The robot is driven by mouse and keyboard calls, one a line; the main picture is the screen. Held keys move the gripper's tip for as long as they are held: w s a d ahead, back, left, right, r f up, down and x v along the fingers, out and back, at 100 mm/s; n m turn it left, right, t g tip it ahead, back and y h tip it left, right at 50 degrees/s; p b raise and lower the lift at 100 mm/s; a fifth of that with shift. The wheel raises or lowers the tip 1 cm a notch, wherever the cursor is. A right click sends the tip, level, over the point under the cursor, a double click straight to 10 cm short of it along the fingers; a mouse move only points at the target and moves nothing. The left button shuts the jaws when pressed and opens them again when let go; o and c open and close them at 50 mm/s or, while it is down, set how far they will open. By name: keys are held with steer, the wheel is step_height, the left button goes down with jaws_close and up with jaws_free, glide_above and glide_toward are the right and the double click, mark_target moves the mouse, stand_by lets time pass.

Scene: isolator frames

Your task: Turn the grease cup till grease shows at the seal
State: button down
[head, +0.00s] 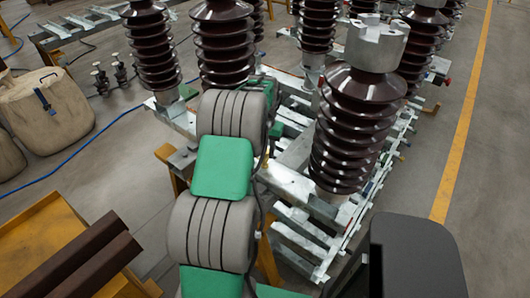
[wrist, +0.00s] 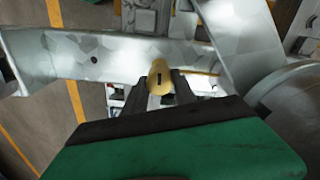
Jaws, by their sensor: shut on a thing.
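In the wrist view, a small yellow, brass-like cup (wrist: 158,80) with a dark slot or mark on its face sits between the fingers of my gripper (wrist: 161,82); I take it for the grease cup. The gripper is shut on it, close below a galvanized steel beam (wrist: 95,58). I cannot make out the seal or any grease. In the head view, my green and grey arm reaches toward the steel frame (head: 290,180), and my gripper and the cup are hidden behind the arm and frame.
Tall brown ribbed insulators (head: 355,130) stand on the frame, close to the right of my arm. A yellow cart (head: 40,245) with dark bars is at the lower left. Beige bags (head: 45,108) and a blue hose (head: 85,143) lie on the left floor. The right floor is clear.

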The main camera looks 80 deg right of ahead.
mark_target(265, 150)
steer(key=shift+m, duration=1.2)
steer(key=c, duration=1)
jaws_free()
step_height(265, 150, up, 8)
steer(key=shift+f+b, duration=0.1)
steer(key=shift+b, duration=0.5)
